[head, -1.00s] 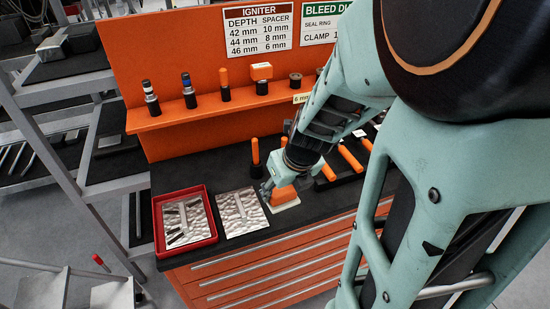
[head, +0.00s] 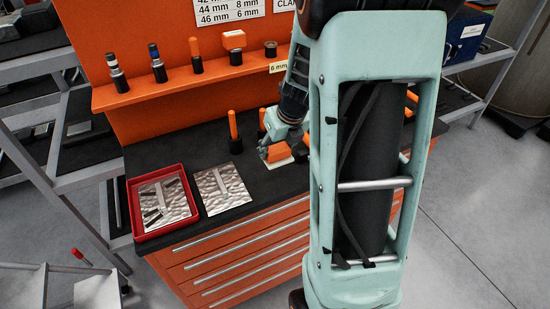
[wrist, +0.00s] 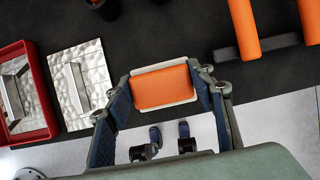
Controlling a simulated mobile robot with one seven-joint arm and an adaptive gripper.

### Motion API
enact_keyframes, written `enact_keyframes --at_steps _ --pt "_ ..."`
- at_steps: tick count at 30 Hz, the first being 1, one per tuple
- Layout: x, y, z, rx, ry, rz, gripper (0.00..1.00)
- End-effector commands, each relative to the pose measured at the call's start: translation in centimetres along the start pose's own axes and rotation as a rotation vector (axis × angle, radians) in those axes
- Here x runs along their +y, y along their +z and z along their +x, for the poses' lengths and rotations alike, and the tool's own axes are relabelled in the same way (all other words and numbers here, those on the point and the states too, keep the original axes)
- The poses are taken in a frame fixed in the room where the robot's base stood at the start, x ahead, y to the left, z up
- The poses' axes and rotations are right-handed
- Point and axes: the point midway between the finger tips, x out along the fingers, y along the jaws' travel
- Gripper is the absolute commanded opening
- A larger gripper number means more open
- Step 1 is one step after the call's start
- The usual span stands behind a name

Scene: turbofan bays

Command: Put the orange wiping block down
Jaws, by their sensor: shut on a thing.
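The orange wiping block (wrist: 162,86) is between the fingers of my gripper (wrist: 165,98) in the wrist view, with a pale pad or plate showing around its edges. In the head view the orange block (head: 277,152) is at the tip of my arm, low over the black bench top near its front edge. My gripper (head: 270,150) is shut on the block there. I cannot tell whether the pale underside touches the bench. My arm hides part of the bench to the right.
A red tray (head: 134,213) and a silver textured plate (head: 222,190) lie to the left on the bench. Orange-handled tools (head: 233,126) stand behind the block. An orange shelf (head: 180,81) with several fittings is above. Bare black bench surface lies between the plate and the block.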

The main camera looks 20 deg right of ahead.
Motion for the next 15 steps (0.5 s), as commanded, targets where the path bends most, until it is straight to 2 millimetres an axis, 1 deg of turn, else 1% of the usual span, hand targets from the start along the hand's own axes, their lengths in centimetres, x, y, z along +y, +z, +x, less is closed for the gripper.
enact_keyframes --at_steps 1,4,7,15 --pt "-0.4 -0.1 1.4 -0.001 -0.001 0.001 0.22" --pt "-1.0 0.1 2.5 0.0 0.0 -0.001 0.22" --pt "-1.4 0.2 3.2 0.0 -0.001 -0.001 0.22" --pt "-1.9 0.5 3.9 0.001 0.0 0.0 0.22"
